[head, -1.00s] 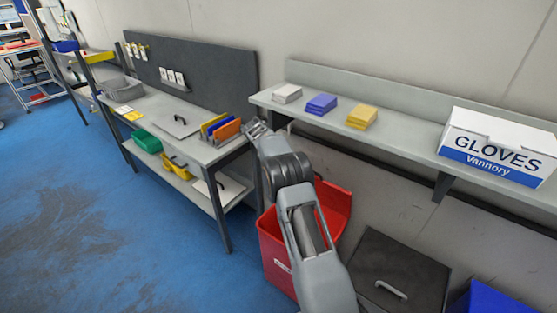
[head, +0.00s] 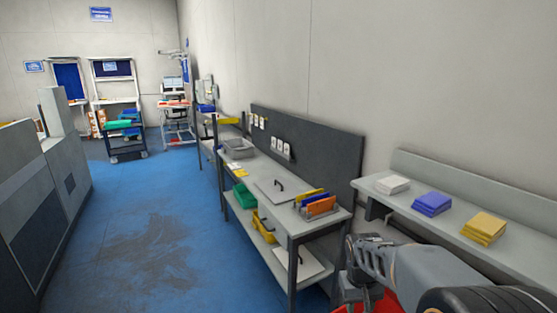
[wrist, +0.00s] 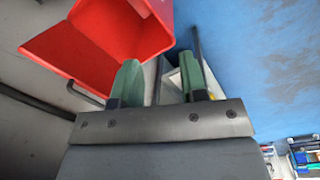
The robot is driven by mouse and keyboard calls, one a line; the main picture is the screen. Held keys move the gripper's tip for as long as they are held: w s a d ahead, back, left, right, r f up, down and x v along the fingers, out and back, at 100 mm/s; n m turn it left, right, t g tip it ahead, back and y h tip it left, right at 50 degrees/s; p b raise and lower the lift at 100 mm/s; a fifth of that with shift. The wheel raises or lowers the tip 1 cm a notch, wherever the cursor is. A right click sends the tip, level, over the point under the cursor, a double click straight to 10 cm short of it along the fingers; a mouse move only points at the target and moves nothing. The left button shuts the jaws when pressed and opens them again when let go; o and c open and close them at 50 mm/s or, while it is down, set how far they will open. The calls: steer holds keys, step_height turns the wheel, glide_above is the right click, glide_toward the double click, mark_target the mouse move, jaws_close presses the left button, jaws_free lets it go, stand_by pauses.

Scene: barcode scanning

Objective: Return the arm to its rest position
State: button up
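My gripper shows in the wrist view (wrist: 158,60) with two green fingers spread apart and nothing between them. It is open and empty. In the head view my arm enters from the lower right, and its grey wrist end is near the right end of the workbench (head: 262,168). The fingertips cannot be made out clearly there. A red bin (wrist: 100,35) lies beyond the fingers at the upper left of the wrist view. In the head view only part of the red bin (head: 385,302) shows below my arm.
A wall shelf (head: 400,204) holds white, blue (head: 432,203) and yellow (head: 484,228) stacks. The workbench carries orange and yellow upright folders (head: 318,205) close to my arm. Grey cabinets (head: 35,200) stand at the left. The blue floor (head: 150,220) between is open.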

steer(key=s+a+r+t, duration=0.1)
steer(key=s+a+r, duration=0.1)
steer(key=s, duration=0.4)
steer(key=s+a+r+t+y, duration=0.1)
steer(key=s+a+r+t, duration=0.1)
steer(key=s+r, duration=0.2)
steer(key=shift+s+r+t, duration=0.3)
steer(key=shift+s+r, duration=0.1)
steer(key=shift+s, duration=0.6)
